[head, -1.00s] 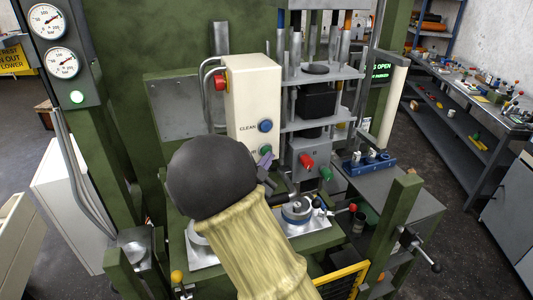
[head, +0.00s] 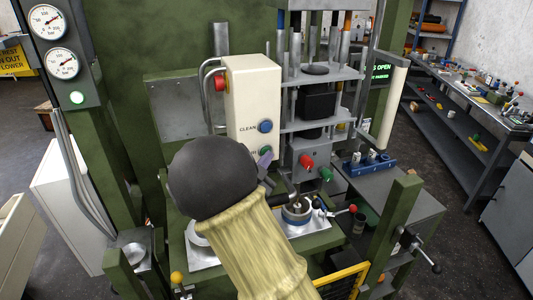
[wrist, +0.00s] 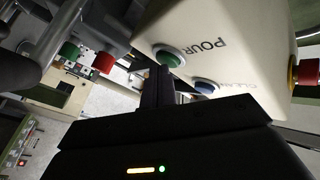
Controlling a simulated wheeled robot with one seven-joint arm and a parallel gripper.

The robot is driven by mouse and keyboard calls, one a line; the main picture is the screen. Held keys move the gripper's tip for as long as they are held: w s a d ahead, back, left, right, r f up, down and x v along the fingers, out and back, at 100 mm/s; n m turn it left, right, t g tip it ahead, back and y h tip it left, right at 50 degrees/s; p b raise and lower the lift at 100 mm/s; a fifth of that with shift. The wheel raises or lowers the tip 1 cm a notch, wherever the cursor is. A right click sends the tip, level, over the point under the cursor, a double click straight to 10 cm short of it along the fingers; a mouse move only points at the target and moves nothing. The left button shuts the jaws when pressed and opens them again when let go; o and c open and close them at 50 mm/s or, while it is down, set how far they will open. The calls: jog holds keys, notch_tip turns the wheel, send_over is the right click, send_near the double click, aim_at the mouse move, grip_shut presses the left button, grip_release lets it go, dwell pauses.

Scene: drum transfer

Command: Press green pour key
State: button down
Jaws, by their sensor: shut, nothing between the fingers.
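The green pour key (head: 265,151) is a round button low on the cream control box (head: 252,95), below the blue clean key (head: 265,126). In the wrist view the green key (wrist: 168,57) sits beside the printed word POUR, with the blue key (wrist: 205,86) to its right. My gripper (head: 265,163) is shut and empty, its tips just below the green key in the head view. In the wrist view my gripper (wrist: 158,75) points at the green key, its tips overlapping the key's lower edge. I cannot tell whether they touch.
A red button (head: 220,83) is on the box's left side. A grey box with a red knob (head: 306,161) and a green knob (head: 326,174) stands close on the right. Metal posts and shelves (head: 320,125) rise beside it.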

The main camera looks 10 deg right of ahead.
dwell(0.6)
jog(key=shift+s+d+b, duration=0.1)
jog(key=shift+s+b, duration=0.3)
jog(key=shift+s, duration=0.3)
jog(key=s, duration=0.1)
jog(key=s+b, duration=0.1)
jog(key=s, duration=0.3)
jog(key=shift+d, duration=0.3)
